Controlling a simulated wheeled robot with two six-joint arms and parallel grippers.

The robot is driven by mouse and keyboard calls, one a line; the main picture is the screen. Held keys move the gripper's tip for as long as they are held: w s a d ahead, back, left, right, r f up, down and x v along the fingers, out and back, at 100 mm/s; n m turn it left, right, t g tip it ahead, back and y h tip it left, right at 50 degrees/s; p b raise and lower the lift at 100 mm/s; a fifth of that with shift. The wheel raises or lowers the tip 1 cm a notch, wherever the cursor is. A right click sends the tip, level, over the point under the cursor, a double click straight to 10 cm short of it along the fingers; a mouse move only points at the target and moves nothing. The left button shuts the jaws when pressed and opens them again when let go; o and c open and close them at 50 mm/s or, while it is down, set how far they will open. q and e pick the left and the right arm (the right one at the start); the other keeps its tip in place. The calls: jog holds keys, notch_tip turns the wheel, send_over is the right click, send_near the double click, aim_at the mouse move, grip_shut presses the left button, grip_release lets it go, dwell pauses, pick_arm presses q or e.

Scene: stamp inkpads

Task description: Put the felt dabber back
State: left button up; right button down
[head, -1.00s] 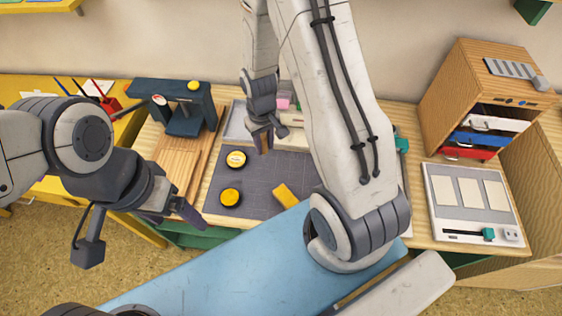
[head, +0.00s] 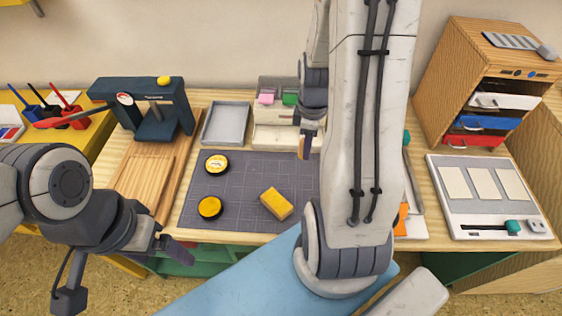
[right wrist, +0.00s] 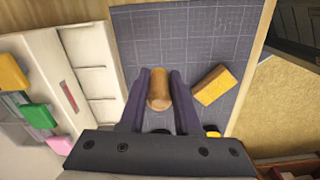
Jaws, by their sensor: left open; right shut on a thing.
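The felt dabber, a rounded tan wooden piece (right wrist: 159,90), is held between the fingers of my right gripper (right wrist: 160,78). Its felt end cannot be made out. In the head view my right gripper (head: 306,142) hangs at the back right of the dark grid mat (head: 245,180), by the white slotted rack (head: 272,136). My left gripper (head: 172,246) is open and empty at the front left, near the table's front edge.
A dark press (head: 148,108) stands left. A wooden drawer cabinet (head: 478,85) and white panel board (head: 488,195) are right.

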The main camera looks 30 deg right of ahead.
jog(key=w+a+f, duration=0.2)
jog(key=w, duration=0.1)
jog(key=w+a+f, duration=0.2)
jog(key=shift+w+a+f, duration=0.1)
jog(key=shift+w, duration=0.15)
jog(key=shift+f, duration=2)
jog(key=shift+f, duration=0.1)
jog(key=c, duration=0.6)
grip_release()
jog(key=shift+w+r, duration=0.1)
jog(key=shift+r, duration=0.25)
notch_tip(320, 180, up, 12)
jog(key=shift+f+p, duration=0.2)
jog(key=shift+p, duration=0.15)
